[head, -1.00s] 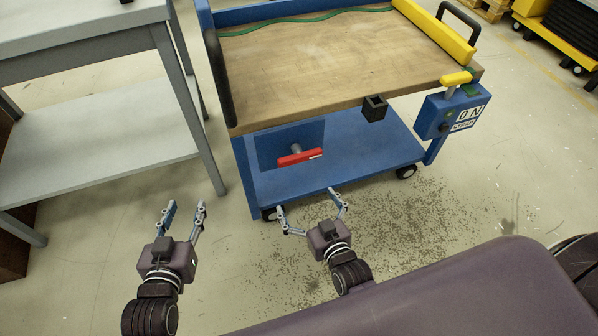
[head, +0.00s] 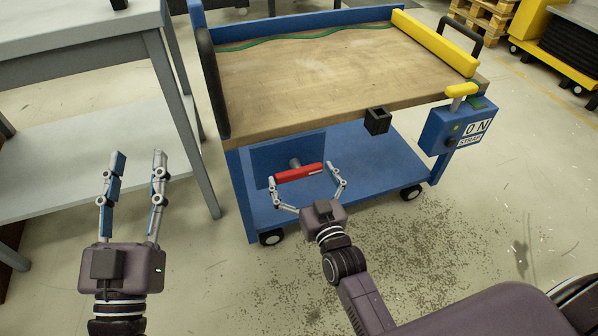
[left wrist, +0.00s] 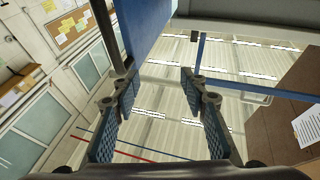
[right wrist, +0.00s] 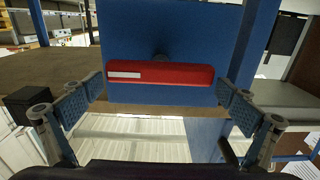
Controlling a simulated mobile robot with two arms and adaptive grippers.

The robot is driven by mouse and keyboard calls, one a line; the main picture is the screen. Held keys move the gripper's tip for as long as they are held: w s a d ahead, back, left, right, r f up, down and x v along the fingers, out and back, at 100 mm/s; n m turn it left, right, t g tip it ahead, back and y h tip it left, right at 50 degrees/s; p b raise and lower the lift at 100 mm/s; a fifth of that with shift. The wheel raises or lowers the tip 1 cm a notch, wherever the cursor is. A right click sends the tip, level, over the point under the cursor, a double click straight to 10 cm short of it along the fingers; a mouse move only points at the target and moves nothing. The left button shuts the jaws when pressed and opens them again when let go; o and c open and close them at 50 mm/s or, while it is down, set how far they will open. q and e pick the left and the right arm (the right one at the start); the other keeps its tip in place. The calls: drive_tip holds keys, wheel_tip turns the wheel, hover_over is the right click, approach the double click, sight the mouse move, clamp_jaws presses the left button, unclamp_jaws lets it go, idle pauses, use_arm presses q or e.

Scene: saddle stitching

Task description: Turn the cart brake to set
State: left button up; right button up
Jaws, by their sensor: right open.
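The cart brake is a red bar handle (head: 298,173) with a white mark near one end, on a short grey shaft in front of a blue plate (head: 262,160) under the cart's wooden top. The bar lies nearly level in the head view. In the right wrist view the red handle (right wrist: 165,74) spans most of the gap between the fingers. My right gripper (head: 307,178) is open, with its fingertips at either end of the bar; I cannot tell whether they touch it. My left gripper (head: 138,155) is open and empty, left of the cart.
The blue cart has a wooden top (head: 310,75) with a green wavy strip (head: 300,34), a black square socket (head: 377,121) at its front edge and a blue control box (head: 457,127) at right. A grey table (head: 75,50) stands left.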

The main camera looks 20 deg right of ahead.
use_arm(q)
drive_tip(key=shift+s+r+t, duration=0.2)
drive_tip(key=shift+r+t, duration=0.1)
drive_tip(key=shift+r, duration=0.2)
drive_tip(key=shift+s+r+t, duration=0.2)
drive_tip(key=shift+r+t, duration=0.1)
drive_tip(key=shift+r, duration=0.2)
use_arm(e)
drive_tip(key=shift+w, duration=0.65)
